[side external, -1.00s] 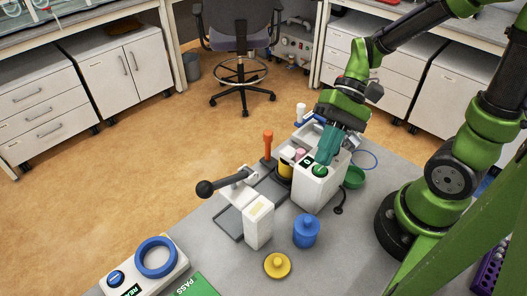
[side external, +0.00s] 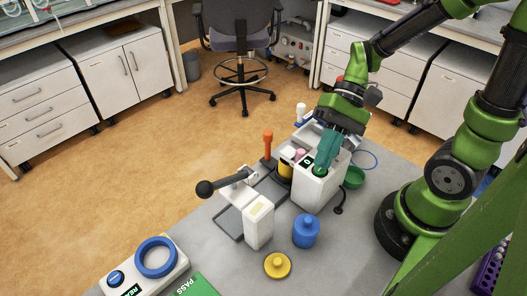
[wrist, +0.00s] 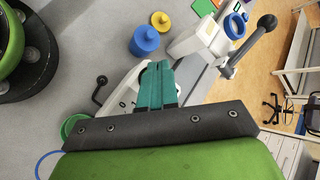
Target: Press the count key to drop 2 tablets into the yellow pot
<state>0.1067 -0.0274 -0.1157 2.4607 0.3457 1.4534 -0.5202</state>
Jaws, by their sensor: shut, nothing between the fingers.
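The white counter machine (side external: 312,192) stands on the grey bench with a small dark display reading 0 (side external: 307,161) and a round green count key (side external: 319,173) on top. The yellow pot (side external: 285,171) stands at the machine's left side, partly hidden by it. My gripper (side external: 322,166) has its teal fingers shut, empty, tips down at the key and covering most of it; whether the key is pushed in I cannot tell. In the wrist view the closed fingers (wrist: 160,66) hide the key.
A blue lidded jar (side external: 306,232) and a yellow knobbed lid (side external: 277,265) stand in front. A white press with a black-knobbed lever (side external: 258,222) is left of the machine. A green bowl (side external: 353,178) is to its right. A blue-ringed reader (side external: 156,257) is front left.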

